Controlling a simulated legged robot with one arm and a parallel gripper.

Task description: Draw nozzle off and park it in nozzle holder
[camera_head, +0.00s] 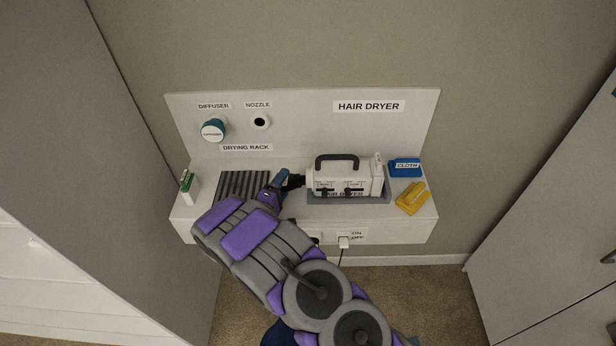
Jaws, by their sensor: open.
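The white hair dryer (345,180) with a dark top handle lies in a grey cradle (372,199) on the shelf. A black nozzle (296,181) is at its left end, partly hidden by my gripper. My gripper (284,182) is open with its fingers at the nozzle. I cannot tell whether they touch it. The nozzle holder (261,121), a white ring with a dark hole, is on the back panel under the NOZZLE label and looks empty.
A teal diffuser (213,131) hangs left of the holder. A dark ribbed drying rack (240,185) lies below. A blue cloth box (405,167) and a yellow item (411,198) sit at right. A white-green item (188,184) stands at left. A plug (343,241) is at the front.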

